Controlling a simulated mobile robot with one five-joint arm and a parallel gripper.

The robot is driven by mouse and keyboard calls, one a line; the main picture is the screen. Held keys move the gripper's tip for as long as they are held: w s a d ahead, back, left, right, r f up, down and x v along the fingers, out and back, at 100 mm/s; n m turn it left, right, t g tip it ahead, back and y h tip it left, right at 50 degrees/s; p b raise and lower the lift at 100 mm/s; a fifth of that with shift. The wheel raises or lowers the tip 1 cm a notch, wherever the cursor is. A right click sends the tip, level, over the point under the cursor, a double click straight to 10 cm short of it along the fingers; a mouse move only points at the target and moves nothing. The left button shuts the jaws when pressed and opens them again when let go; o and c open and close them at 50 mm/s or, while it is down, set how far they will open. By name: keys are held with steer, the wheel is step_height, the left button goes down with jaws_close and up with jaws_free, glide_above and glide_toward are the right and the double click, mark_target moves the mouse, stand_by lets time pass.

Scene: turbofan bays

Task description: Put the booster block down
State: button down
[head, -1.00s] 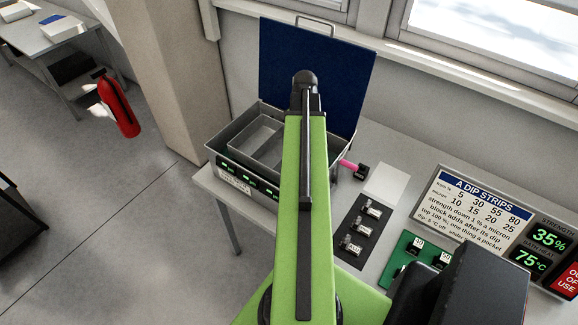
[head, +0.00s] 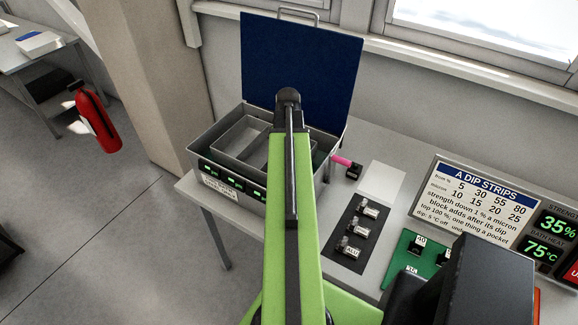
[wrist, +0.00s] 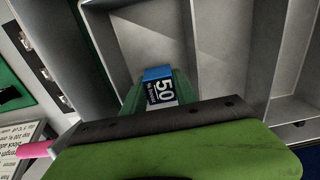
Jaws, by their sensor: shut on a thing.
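The booster block (wrist: 160,88) is small, with a blue top and a white label reading 50. In the wrist view it sits between the green fingers of my gripper (wrist: 159,80), which is shut on it. Beneath and beyond it is a pale grey compartment of the open metal box (wrist: 220,38). I cannot tell whether the block touches the compartment floor. In the head view the box (head: 203,153) stands on the bench with its blue lid (head: 300,65) raised. My arm covers part of the box there and hides my gripper and the block.
Right of the box are a pink-handled item (head: 343,161), a white pad (head: 381,180), a black mat (head: 345,225) with several labelled blocks, and a green mat (head: 398,272). A sign (head: 484,204) and displays reading 35% and 75°C stand further right. The raised lid bounds the box's back.

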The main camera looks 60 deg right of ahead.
step_height(320, 180, down, 2)
steer(key=shift+f+b, duration=0.2)
steer(key=shift+b, duration=0.3)
steer(key=shift+r, duration=0.2)
steer(key=shift+f, duration=0.15)
steer(key=c, duration=1)
jaws_free()
steer(key=shift+o, duration=0.2)
step_height(320, 180, up, 12)
steer(key=p, duration=1.2)
steer(key=shift+r, duration=0.2)
